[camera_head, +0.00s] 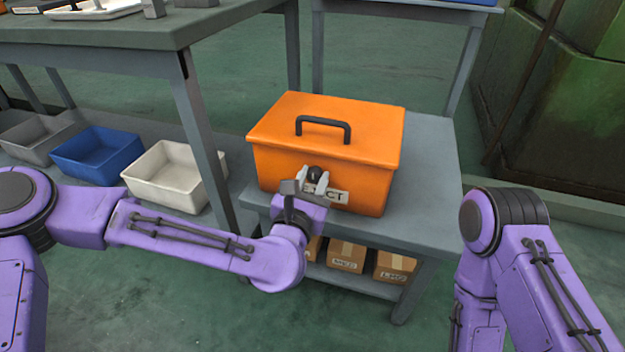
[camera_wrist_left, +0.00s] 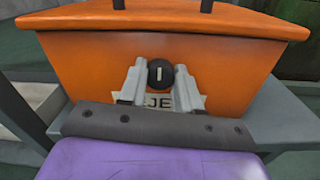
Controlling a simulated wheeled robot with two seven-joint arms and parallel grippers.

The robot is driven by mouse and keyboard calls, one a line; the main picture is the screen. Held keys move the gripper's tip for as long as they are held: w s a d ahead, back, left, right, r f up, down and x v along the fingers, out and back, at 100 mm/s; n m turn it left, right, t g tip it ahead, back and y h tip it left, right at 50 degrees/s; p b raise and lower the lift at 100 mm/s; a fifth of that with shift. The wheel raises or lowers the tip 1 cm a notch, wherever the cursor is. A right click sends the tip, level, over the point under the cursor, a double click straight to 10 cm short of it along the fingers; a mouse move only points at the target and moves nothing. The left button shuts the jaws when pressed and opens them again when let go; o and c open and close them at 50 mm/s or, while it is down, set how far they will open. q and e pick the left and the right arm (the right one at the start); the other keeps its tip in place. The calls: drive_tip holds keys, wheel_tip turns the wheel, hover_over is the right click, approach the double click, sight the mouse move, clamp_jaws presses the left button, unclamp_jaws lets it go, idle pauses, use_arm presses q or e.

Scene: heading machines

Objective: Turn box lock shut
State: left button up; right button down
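The orange box (camera_head: 325,145) has its lid down and stands on a grey bench. A round black lock knob (camera_head: 315,173) is on its front, above a partly covered label. In the left wrist view the lock knob (camera_wrist_left: 161,73) shows a white mark that stands upright. My left gripper (camera_head: 313,180) is at the box front, with one finger on each side of the knob. In the left wrist view the fingers of the left gripper (camera_wrist_left: 161,78) sit close against the knob's sides, with no clear gap. My right gripper is out of view; only my right arm shows.
The grey bench (camera_head: 425,190) has bare room right of the box. Small cartons (camera_head: 346,256) sit on its lower shelf. A taller table (camera_head: 150,32) stands at the left, with a white bin (camera_head: 165,185) and a blue bin (camera_head: 97,158) below.

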use_arm(q)
drive_tip(key=c, duration=0.4)
drive_tip(key=m+p, duration=0.1)
drive_tip(key=m, duration=0.2)
drive_tip(key=m+p, duration=0.1)
drive_tip(key=m, duration=0.3)
drive_tip(key=shift+m, duration=0.3)
drive_tip(key=m+p, duration=0.2)
drive_tip(key=m, duration=0.3)
drive_tip(key=shift+m, duration=0.3)
drive_tip(key=shift+f+m+h+p, duration=0.1)
drive_tip(key=shift+m+h+p, duration=0.45)
drive_tip(key=shift+m, duration=2.05)
drive_tip(key=shift+y, duration=0.25)
